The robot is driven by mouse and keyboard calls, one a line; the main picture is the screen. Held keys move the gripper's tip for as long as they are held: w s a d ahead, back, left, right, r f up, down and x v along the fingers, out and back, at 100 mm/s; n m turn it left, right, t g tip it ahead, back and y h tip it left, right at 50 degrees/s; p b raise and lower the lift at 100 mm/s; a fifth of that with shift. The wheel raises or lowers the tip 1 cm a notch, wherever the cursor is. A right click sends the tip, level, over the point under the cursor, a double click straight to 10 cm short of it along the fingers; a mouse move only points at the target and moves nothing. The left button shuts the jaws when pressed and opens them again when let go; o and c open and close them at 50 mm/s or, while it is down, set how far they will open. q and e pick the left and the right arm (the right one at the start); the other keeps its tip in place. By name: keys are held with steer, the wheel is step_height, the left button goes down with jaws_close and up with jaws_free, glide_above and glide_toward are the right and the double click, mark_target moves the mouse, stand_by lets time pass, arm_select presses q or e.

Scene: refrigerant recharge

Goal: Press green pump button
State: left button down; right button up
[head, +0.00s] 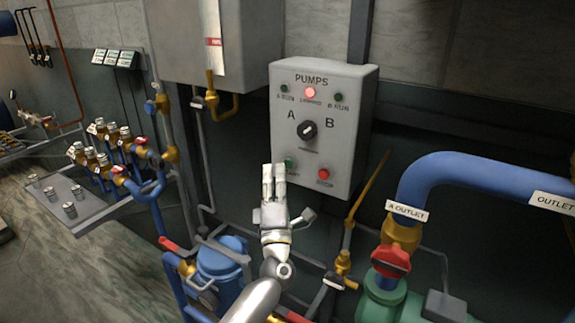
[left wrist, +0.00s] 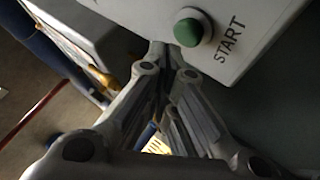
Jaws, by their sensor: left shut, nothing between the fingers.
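The green START button (head: 290,162) is at the lower left of the grey PUMPS control box (head: 345,100). In the left wrist view the green button (left wrist: 188,32) stands out from the panel, with START printed beside it. My left gripper (head: 273,168) is shut and empty, pointing up in front of the box's lower left corner. Its fingertips appear just left of the button in the head view. In the left wrist view the closed fingers (left wrist: 165,60) end close beside and below the button. I cannot tell whether they touch the panel. My right gripper is not in view.
The box also carries a red STOP button (head: 324,174), a black A/B selector knob (head: 307,130) and a lit red lamp (head: 310,92). A blue outlet pipe (head: 470,170) with a red valve handle (head: 391,261) stands at right. Pipes and a blue pump (head: 220,262) are below left.

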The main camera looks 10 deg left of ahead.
arm_select(q)
steer(key=shift+w, duration=0.1)
stand_by(0.3)
steer(key=shift+w+d+b, duration=0.2)
steer(key=shift+w+b, duration=0.15)
steer(key=shift+w+d+b, duration=0.15)
steer(key=shift+w+b, duration=0.25)
steer(key=shift+b, duration=0.05)
stand_by(0.6)
steer(key=shift+s, duration=0.15)
steer(key=shift+s+a+p, duration=0.3)
steer(key=shift+s+p, duration=0.3)
steer(key=shift+s, duration=0.1)
steer(key=s+p, duration=0.1)
steer(key=s+a, duration=0.1)
steer(key=s, duration=0.1)
steer(key=s+a+p, duration=0.1)
steer(key=shift+s+p, duration=0.3)
stand_by(0.3)
